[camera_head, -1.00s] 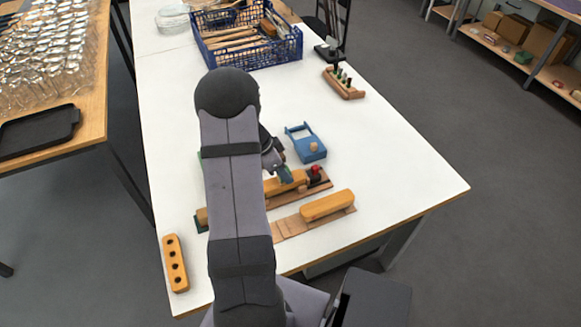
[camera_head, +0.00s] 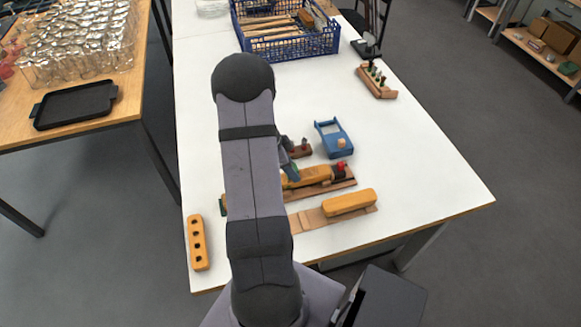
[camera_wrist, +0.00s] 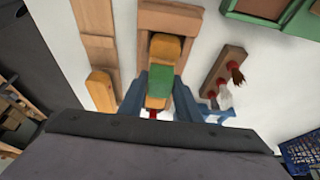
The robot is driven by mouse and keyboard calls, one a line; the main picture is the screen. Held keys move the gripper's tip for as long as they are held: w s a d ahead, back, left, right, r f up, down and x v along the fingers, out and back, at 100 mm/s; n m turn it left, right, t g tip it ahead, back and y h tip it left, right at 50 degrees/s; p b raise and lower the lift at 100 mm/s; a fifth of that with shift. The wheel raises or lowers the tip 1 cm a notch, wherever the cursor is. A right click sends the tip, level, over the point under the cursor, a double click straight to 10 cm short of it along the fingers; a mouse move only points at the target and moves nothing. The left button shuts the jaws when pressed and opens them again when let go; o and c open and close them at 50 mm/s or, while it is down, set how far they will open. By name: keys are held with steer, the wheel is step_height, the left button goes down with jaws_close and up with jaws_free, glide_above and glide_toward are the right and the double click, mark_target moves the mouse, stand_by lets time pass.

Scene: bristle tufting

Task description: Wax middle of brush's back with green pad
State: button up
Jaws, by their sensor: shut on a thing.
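My gripper (camera_wrist: 170,95) is shut on the green pad (camera_wrist: 158,98), which sits between its two blue fingers in the wrist view. The yellow brush (camera_wrist: 171,46) lies under the pad, on a wooden fixture (camera_wrist: 168,18). The pad overlaps the brush's back in this view; whether it touches is hard to tell. In the head view the brush (camera_head: 316,175) lies on its fixture with a red knob (camera_head: 341,167) at its right end. There my gripper (camera_head: 290,171) is over the brush's left part, and my arm hides some of that side.
A second yellow block (camera_head: 349,203) lies on a board in front. A yellow block with holes (camera_head: 197,243) is at the left edge. The table's right side is clear.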

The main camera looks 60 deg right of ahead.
steer(key=shift+s+d+f+b, duration=0.1)
steer(key=shift+s+d+b, duration=0.8)
steer(key=shift+s+d, duration=2.4)
steer(key=shift+s+d+r, duration=0.15)
steer(key=shift+r, duration=0.1)
step_height(320, 180, up, 8)
steer(key=p, duration=0.3)
steer(key=shift+f, duration=0.15)
